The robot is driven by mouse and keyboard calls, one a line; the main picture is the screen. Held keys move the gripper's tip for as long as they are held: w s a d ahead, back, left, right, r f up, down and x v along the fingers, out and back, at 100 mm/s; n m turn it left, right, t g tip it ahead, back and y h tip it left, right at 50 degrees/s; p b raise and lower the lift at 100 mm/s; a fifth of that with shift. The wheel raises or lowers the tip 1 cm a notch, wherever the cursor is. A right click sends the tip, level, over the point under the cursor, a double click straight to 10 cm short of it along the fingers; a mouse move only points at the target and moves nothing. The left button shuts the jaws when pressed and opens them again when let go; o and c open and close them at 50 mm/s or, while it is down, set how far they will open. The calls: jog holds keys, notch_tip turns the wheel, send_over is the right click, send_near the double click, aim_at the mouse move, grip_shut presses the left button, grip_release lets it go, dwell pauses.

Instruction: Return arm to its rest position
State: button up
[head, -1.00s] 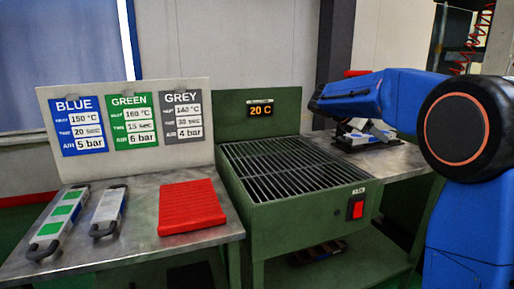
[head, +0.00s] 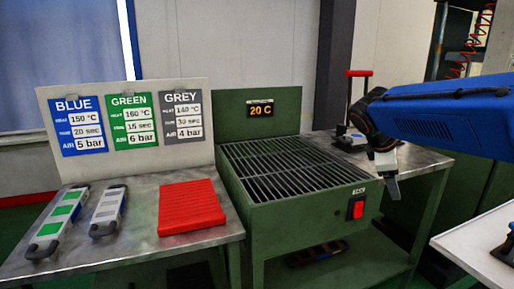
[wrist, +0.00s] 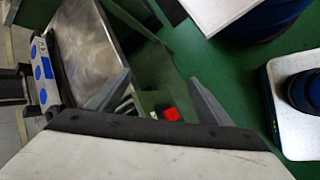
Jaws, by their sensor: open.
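My gripper (head: 388,180) hangs at the right in the head view, in front of the right metal table and right of the green heater. Its two fingers point down. In the wrist view the fingers (wrist: 160,97) are spread apart with nothing between them. My blue arm reaches in from the right edge. A grey mould with blue marks (wrist: 42,72) shows at the left of the wrist view, beside the metal table top and apart from the fingers.
The green heater (head: 285,213) reads 20 C and has a red switch (head: 356,209). A device with a red handle (head: 358,73) stands on the right table (head: 415,158). A red pad (head: 191,207) and two moulds lie on the left table. A white surface (head: 470,245) is at lower right.

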jog(key=s+a+f+m+y, duration=0.3)
jog(key=s+a+f+m, duration=0.2)
jog(key=s, duration=0.8)
jog(key=s+a+f+m+t+y, duration=0.1)
jog(key=s+a+f+m+y, duration=0.2)
jog(key=s, duration=1)
notch_tip(320, 180, down, 7)
jog(key=a+m, duration=0.2)
jog(key=m, duration=0.3)
jog(key=shift+f, duration=0.2)
